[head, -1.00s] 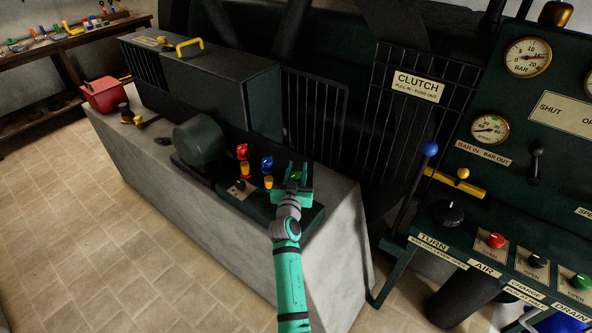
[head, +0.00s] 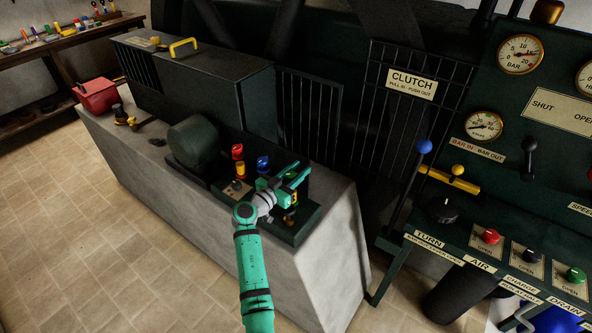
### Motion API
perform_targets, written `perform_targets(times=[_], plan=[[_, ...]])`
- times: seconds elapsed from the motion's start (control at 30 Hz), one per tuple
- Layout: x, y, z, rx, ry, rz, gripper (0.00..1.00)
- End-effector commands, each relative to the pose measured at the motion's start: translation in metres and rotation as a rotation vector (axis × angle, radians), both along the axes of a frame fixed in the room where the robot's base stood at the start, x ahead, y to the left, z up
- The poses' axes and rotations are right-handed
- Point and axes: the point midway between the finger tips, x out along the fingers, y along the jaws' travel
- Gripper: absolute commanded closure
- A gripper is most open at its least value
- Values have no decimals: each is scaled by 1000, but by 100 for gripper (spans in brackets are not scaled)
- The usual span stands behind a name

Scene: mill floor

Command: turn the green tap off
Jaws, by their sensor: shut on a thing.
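The green tap stands at the right end of a row of three taps on the dark bench unit. The red tap (head: 238,151) and the blue tap (head: 263,163) stand to the left. The blue one is close beside my gripper and partly covered below.
A grey plinth (head: 180,205) carries the taps, a dark rounded housing (head: 194,142) and a red box (head: 96,96). To the right stand a blue-knobbed lever (head: 424,147) and a control panel with gauges and knobs. Open tiled floor (head: 80,220) lies to the left.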

Motion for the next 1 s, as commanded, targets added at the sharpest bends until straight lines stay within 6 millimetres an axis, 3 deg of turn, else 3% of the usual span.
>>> perform_targets(times=[0.4,1.0], plan=[[-8,-6,2,-2,0,-342,93],[-17,-11,0,0,2,-570,93]])
